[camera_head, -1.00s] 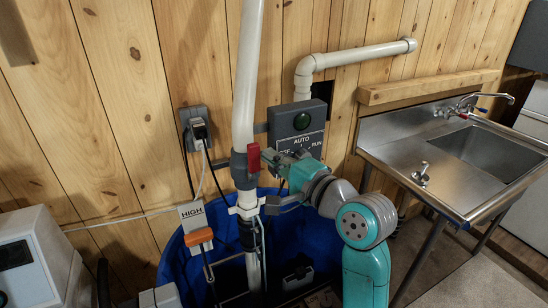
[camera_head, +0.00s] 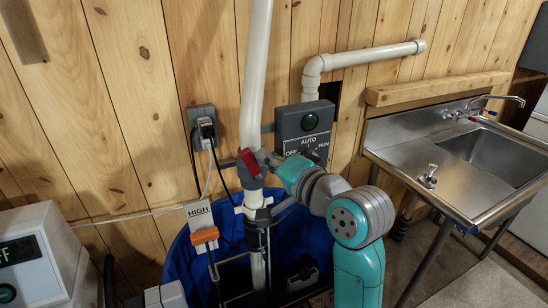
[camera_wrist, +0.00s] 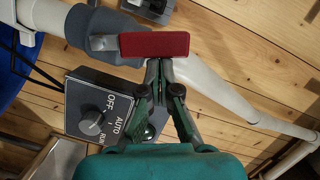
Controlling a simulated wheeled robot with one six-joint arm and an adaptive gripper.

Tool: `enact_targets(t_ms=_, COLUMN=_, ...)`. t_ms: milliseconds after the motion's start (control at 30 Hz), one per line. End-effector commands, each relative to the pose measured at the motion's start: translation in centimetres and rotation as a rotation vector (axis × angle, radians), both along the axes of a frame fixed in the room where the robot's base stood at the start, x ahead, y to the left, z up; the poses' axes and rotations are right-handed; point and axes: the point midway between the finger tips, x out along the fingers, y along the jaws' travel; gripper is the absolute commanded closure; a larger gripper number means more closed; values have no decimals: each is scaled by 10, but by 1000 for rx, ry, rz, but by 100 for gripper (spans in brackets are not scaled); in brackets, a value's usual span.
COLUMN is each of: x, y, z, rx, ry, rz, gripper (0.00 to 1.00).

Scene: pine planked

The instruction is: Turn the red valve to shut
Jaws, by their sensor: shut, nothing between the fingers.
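The red valve (camera_head: 249,161) is a flat red lever on a grey fitting in the upright white pipe (camera_head: 256,80). In the head view the lever is tilted, its top leaning left. In the wrist view the red lever (camera_wrist: 154,44) lies across the picture just beyond my fingertips. My gripper (camera_wrist: 160,66) is shut and empty, its tips at the lever's long edge; I cannot tell if they touch. In the head view my gripper (camera_head: 268,158) is at the lever's right side, its tips partly hidden.
A grey control box (camera_head: 304,125) with a knob sits close behind my gripper. A blue tub (camera_head: 190,262) stands below. An orange-handled HIGH switch (camera_head: 205,235) is at left, and a steel sink (camera_head: 480,150) at right.

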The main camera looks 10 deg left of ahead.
Motion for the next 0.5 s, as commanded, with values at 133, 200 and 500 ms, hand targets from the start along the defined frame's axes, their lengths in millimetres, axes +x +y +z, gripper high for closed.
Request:
enact_targets(t_ms=133, x=-7, y=10, z=0, rx=-117, ry=-79, rz=2, gripper=100)
enact_targets(t_ms=200, x=-10, y=14, z=0, rx=-171, ry=-117, rz=1, gripper=100)
enact_targets(t_ms=500, x=-21, y=31, z=-8, rx=-408, ry=-276, rz=2, gripper=100)
